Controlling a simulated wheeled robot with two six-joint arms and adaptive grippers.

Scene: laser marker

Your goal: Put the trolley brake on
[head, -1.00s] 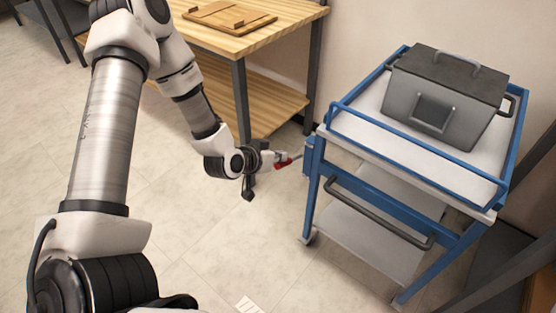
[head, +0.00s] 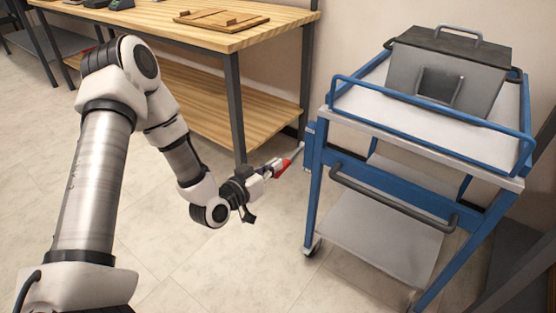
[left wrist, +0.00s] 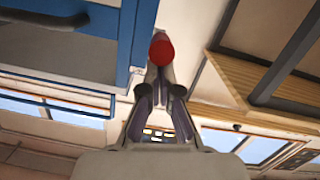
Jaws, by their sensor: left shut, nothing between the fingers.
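The blue-framed trolley (head: 335,160) stands on the right. A lever with a red grip (head: 283,165) and a thin grey rod slants up toward a blue bracket (head: 309,146) at the trolley's left side. My left gripper (head: 272,169) is shut with nothing between its fingers, its tips at or just beside the red grip. In the left wrist view the rounded red end (left wrist: 161,48) shows straight beyond the closed fingertips (left wrist: 158,70); I cannot tell whether they touch. The rod is hidden there. My right gripper is out of view.
A grey lidded box (head: 445,75) stands on the trolley top. A dark handle bar (head: 390,203) crosses the trolley's front. A wooden workbench (head: 235,38) stands behind my left arm, its leg close by. The floor (head: 235,265) in front is clear.

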